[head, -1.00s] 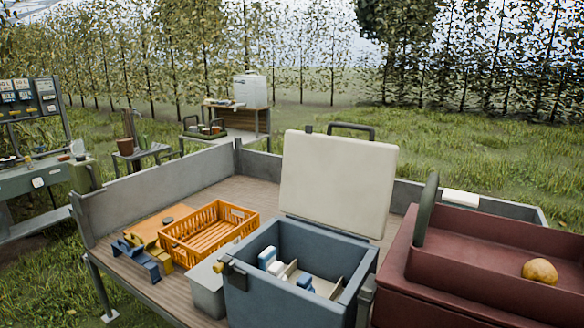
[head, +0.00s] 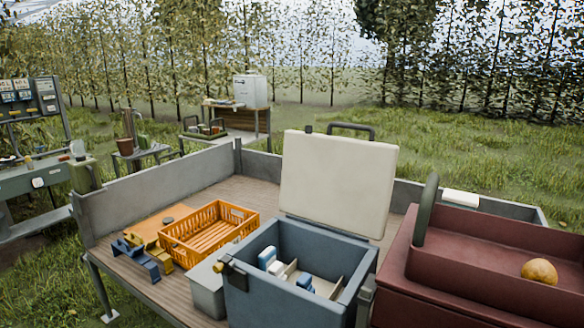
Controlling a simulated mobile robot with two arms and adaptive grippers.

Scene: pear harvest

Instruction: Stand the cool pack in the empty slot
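A blue cool box (head: 298,305) stands open on the wooden trailer bed, its cream lid (head: 338,185) raised at the back. Inside it, a blue-and-white pack (head: 268,259) stands at the left end. A second blue-and-white piece (head: 305,282) is nearer the front, partly hidden by the front wall. Pale dividers (head: 288,271) show between them, and the right part inside looks empty. A white flat block (head: 460,198) lies behind the red bin; I cannot tell whether it is a cool pack. Neither of my grippers is in view.
An orange crate (head: 209,235) stands empty left of the cool box. Blue clamp-like pieces (head: 137,259) and a tan board (head: 160,222) lie beside it. A dark red bin (head: 480,262) holding a yellow pear (head: 540,271) is close on the right. Grey side boards (head: 165,188) edge the bed.

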